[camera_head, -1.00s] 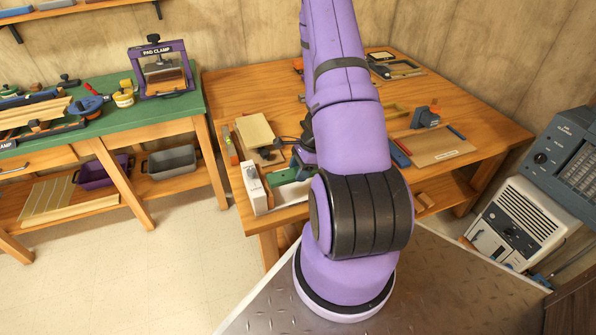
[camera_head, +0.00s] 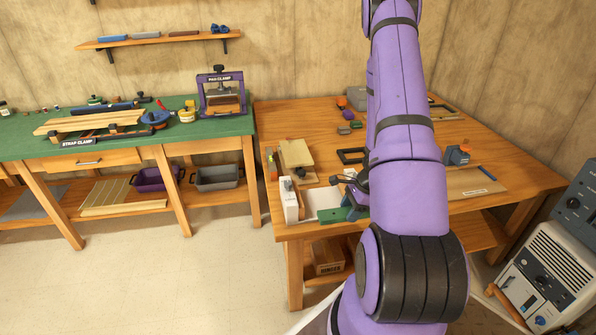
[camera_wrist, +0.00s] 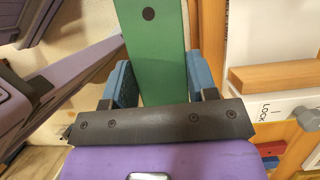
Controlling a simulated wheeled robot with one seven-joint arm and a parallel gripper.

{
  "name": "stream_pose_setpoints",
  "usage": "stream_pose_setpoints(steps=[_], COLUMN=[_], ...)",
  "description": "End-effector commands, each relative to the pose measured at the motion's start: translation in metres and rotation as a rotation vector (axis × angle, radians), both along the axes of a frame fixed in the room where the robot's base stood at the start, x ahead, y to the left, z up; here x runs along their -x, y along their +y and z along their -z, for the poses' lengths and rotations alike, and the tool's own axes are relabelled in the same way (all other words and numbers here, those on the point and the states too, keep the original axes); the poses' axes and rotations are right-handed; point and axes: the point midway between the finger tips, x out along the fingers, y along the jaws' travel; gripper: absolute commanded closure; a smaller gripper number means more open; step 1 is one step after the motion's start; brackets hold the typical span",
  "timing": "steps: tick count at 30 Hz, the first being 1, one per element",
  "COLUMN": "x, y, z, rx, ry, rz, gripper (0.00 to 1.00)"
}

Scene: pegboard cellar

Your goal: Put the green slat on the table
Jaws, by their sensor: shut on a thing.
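The green slat (camera_wrist: 158,45) is between the two blue fingers of my gripper (camera_wrist: 162,82) in the wrist view, with a dark round spot near its top edge. My gripper is shut on it. In the head view the green slat (camera_head: 333,215) shows at the front left edge of the wooden table (camera_head: 300,115), beside a white block. I cannot tell whether it touches the tabletop. My purple arm hides most of my gripper and part of the table.
A white block (camera_head: 290,200) stands at the table's front left corner. A pale board (camera_head: 296,153), a dark frame (camera_head: 352,156) and a blue tool (camera_head: 457,154) lie on the table. The back left of the tabletop is bare. A green-topped bench (camera_head: 215,127) with a pad clamp (camera_head: 222,95) stands left.

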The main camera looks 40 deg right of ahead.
Motion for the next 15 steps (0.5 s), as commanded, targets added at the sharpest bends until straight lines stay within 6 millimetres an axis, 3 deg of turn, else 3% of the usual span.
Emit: stream_pose_setpoints(steps=[8,15], x=[-0.003,-0.037], y=[0.002,0.025], z=[-0.001,-0.005], rx=[0.0,0.001], ry=[-0.001,-0.002], rz=[-0.018,-0.227], gripper=[0.73,0.73])
